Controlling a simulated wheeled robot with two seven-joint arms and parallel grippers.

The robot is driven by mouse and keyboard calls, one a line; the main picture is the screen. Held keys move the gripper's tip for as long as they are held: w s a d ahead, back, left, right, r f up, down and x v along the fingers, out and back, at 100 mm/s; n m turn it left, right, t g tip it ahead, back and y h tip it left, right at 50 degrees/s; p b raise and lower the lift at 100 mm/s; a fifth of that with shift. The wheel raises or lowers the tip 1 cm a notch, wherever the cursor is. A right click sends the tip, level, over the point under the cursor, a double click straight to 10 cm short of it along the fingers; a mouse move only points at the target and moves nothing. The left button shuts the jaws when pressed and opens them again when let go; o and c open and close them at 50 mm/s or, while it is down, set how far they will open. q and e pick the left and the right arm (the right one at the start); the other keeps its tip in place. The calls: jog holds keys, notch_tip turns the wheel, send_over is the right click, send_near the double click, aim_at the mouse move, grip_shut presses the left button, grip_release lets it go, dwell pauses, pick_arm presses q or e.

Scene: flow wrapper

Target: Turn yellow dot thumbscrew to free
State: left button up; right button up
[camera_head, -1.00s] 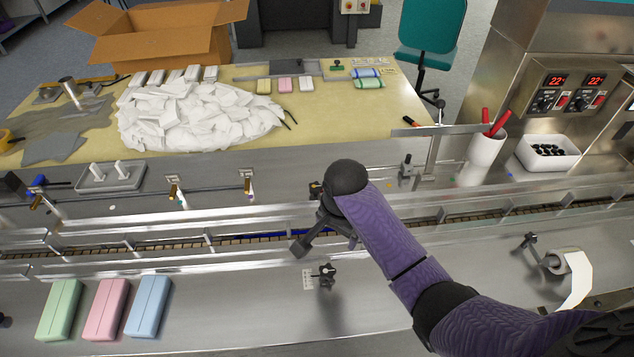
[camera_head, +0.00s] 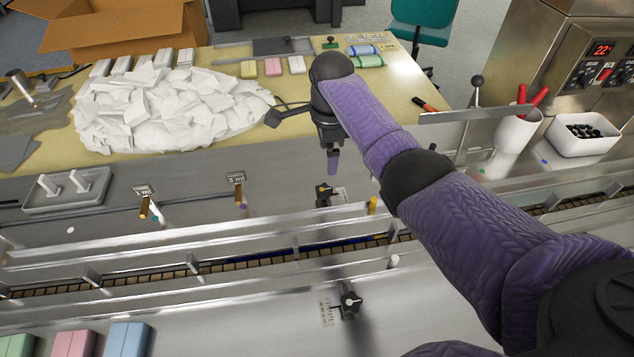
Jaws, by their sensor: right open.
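The yellow dot thumbscrew (camera_head: 323,189) is a small black knob with a yellow mark. It sits on the steel wall behind the conveyor, beside a small scale plate. My right gripper (camera_head: 303,142) is open and empty. It hangs just above and behind the thumbscrew, with one finger pointing down close over it and another dark part reaching left. I cannot tell whether the finger touches the knob. A second black thumbscrew (camera_head: 349,302) with a white dot sits on the front deck beside its own scale. My left gripper is not in view.
Guide rails and a conveyor (camera_head: 240,262) run across the front. A white heap (camera_head: 165,110) lies on the table to the left. A white cup (camera_head: 515,130) with red-handled tools and a white bin (camera_head: 582,135) stand right. Small posts (camera_head: 240,190) rise left of the thumbscrew.

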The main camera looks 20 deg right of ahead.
aim_at(326, 189)
jog(key=f+b, duration=0.2)
jog(key=f, duration=0.3)
jog(key=f+b, duration=0.3)
jog(key=f, duration=0.3)
jog(key=shift+w, duration=0.2)
jog(key=shift+r, duration=0.1)
grip_shut()
